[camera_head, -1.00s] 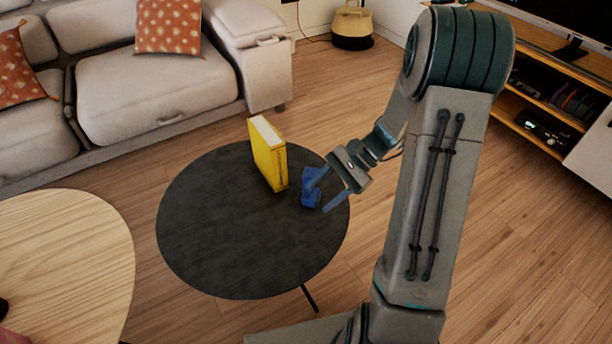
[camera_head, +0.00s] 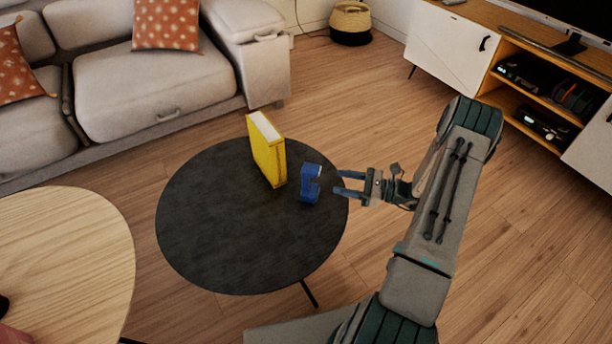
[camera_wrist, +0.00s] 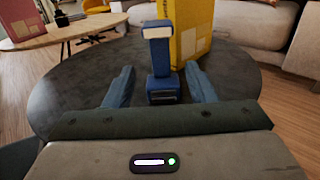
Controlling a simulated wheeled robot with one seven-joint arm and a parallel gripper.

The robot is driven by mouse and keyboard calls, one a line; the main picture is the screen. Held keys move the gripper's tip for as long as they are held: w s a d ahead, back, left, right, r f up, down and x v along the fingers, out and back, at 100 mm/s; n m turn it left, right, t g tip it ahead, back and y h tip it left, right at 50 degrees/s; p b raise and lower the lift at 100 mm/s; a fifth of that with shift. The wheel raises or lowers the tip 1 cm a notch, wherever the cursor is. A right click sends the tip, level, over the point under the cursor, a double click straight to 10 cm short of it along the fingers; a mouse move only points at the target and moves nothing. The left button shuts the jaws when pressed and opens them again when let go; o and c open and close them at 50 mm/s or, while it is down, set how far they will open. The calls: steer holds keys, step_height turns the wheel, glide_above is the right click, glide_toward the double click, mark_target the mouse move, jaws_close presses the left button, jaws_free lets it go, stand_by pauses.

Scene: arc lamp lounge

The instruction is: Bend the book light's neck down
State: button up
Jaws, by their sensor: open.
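The blue book light (camera_head: 310,184) stands on the round black table (camera_head: 220,250), near its right edge. In the wrist view the book light (camera_wrist: 160,58) shows a base block, an upright neck and a head with a pale panel on top. My gripper (camera_head: 343,184) is open and empty just right of the book light, pointing at it. In the wrist view the fingers of my gripper (camera_wrist: 160,84) lie left and right of the light's base, nearer the camera. I see no contact between fingers and light.
A yellow book (camera_head: 267,152) stands upright behind and left of the light, close to it. A light wooden table (camera_head: 70,265) is at the left. A grey sofa (camera_head: 150,90) is at the back. The front of the black table is clear.

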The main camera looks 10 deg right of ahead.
mark_target(305, 176)
steer(key=b+x, duration=0.2)
steer(key=x, duration=0.9)
steer(key=shift+w+a, duration=0.15)
steer(key=shift+a, duration=0.2)
steer(key=shift+c, duration=0.3)
jaws_close()
